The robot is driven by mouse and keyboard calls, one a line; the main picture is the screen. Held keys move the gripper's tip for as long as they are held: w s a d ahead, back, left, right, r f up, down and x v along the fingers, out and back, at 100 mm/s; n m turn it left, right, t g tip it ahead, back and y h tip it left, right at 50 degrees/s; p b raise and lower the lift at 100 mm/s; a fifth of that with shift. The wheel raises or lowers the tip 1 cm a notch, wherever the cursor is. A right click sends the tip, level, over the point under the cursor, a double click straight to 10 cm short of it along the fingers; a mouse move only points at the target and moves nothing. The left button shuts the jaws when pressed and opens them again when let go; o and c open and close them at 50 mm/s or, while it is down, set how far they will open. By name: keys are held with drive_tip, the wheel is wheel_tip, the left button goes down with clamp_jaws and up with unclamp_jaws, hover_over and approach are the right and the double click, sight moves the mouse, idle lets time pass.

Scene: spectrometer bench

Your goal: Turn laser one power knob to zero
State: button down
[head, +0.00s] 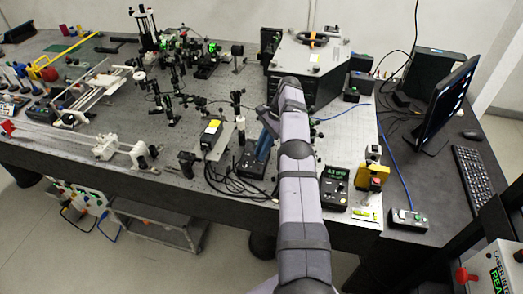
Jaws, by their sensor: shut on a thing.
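My arm reaches up the middle of the head view and bends down to the left at its far end. My gripper (263,143) is small and partly hidden there, low over a dark control box (247,168) near the bench's front edge. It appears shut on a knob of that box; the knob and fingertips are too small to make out. A second dark control box (334,188) with a lit green display stands right of my arm; its reading is not clear. A laser head (212,134) with a yellow label lies left of my gripper.
Black cables (232,186) loop beside the control box. Dense optics mounts (172,95) stand to the left, and a large grey housing (308,68) stands behind my arm. A yellow device (373,178), a monitor (452,100) and a keyboard (478,178) are at the right.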

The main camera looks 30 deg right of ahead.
drive_tip(key=c, duration=2)
unclamp_jaws()
drive_tip(key=shift+r, duration=0.1)
drive_tip(key=shift+r, duration=0.45)
wheel_tip(320, 180, up, 9)
drive_tip(key=p, duration=0.7)
